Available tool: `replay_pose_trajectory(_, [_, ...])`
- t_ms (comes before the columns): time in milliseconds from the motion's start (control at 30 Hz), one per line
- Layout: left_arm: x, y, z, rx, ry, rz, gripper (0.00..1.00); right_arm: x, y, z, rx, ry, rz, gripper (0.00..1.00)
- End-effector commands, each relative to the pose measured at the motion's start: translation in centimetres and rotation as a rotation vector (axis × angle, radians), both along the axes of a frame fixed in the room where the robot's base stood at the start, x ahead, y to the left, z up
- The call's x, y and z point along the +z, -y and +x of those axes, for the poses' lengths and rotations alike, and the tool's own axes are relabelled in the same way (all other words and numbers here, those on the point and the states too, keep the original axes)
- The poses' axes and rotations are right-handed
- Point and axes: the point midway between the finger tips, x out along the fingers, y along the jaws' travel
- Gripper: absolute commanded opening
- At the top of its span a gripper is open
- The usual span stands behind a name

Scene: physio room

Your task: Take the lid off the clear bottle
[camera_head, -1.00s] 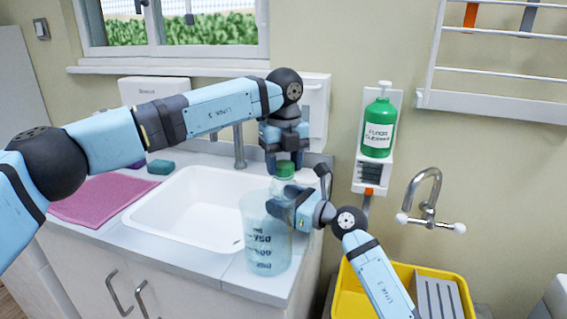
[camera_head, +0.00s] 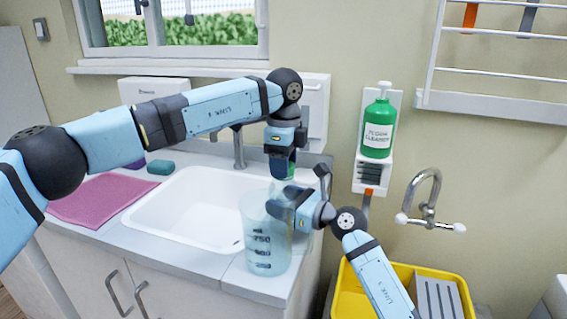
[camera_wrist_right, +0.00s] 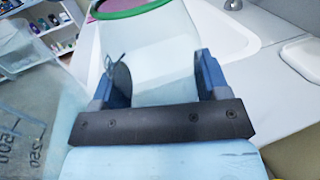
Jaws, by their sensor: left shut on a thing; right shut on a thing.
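The clear bottle (camera_wrist_right: 150,65) stands upright on the counter beside the sink; its lower part is mostly hidden behind the jug in the head view. My right gripper (camera_head: 280,203) is shut around its body, with a finger on each side in the right wrist view (camera_wrist_right: 158,85). A green rim shows at the bottle's far end there. My left gripper (camera_head: 281,170) points down from above and is shut on the green lid (camera_head: 291,173), which its fingers partly cover. I cannot tell whether the lid is still seated on the neck.
A clear measuring jug (camera_head: 265,240) stands close in front of the bottle. The white sink (camera_head: 185,215) lies to the left, with a pink cloth (camera_head: 95,200) and a green sponge (camera_head: 160,167). A green cleanser bottle (camera_head: 378,128) hangs on the wall; a yellow bin (camera_head: 352,300) is at lower right.

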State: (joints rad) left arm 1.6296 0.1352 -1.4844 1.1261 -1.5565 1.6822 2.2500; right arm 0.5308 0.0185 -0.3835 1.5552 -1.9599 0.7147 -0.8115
Motion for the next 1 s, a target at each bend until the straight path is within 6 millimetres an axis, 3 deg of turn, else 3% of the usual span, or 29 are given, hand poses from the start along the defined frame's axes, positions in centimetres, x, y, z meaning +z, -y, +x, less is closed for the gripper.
replay_pose_trajectory(1000, [2.2, 0.0, 0.0, -0.001, 0.0, 0.0, 0.2, 0.0, 0.0, 0.0, 0.001, -0.001, 0.0, 0.03])
